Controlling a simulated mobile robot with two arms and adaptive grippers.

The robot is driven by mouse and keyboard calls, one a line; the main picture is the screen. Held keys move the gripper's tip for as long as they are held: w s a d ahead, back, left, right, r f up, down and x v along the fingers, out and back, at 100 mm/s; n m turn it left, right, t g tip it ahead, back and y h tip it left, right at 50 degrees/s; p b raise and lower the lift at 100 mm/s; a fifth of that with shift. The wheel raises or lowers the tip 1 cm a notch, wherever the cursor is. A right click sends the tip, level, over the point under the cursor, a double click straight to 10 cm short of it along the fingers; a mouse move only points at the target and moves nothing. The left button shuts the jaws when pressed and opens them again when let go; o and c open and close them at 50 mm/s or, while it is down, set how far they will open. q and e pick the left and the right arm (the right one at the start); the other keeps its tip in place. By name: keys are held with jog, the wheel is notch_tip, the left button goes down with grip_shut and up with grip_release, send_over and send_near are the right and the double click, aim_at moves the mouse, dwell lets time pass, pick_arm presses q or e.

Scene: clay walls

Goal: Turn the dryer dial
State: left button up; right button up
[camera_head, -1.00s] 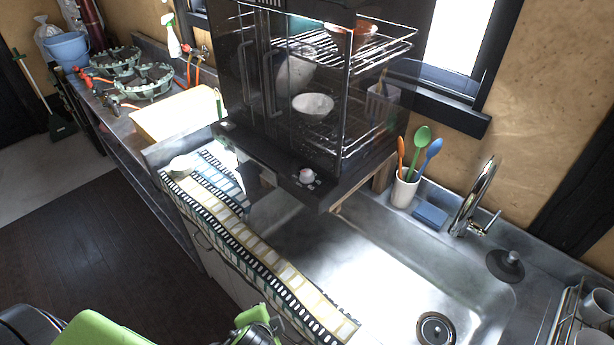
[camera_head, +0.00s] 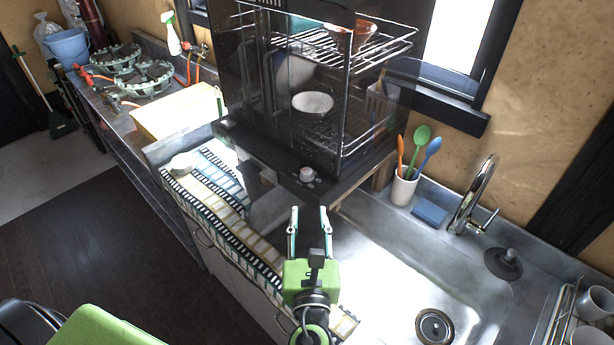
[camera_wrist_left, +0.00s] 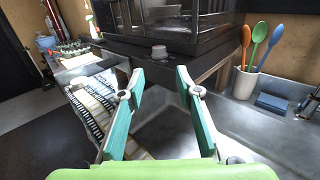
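The dryer (camera_head: 300,95) is a dark, glass-fronted cabinet with wire racks above the counter and sink. Its dial (camera_head: 306,174) is a small pale knob on the dark front ledge; it also shows in the left wrist view (camera_wrist_left: 159,51), beyond the fingertips. My left gripper (camera_head: 309,212) is below and in front of the dial, fingers pointing up toward it. In the left wrist view the gripper (camera_wrist_left: 159,82) is open, with nothing between its fingers, and apart from the dial. My right gripper is not in view.
The sink (camera_head: 385,270) lies right of my gripper, with a faucet (camera_head: 472,195) and a cup of colored spoons (camera_head: 404,188) behind. A patterned towel (camera_head: 228,205) covers the counter edge at left. A cutting board (camera_head: 178,112) lies farther left.

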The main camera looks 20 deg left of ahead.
aim_at(307, 178)
pick_arm(q)
jog(key=p+x, duration=0.3)
jog(key=x, duration=0.8)
jog(key=shift+w+a+r, duration=0.15)
jog(key=shift+w, duration=0.05)
jog(key=shift+w+a, duration=0.25)
jog(key=shift+w, duration=0.4)
jog(key=c, duration=0.8)
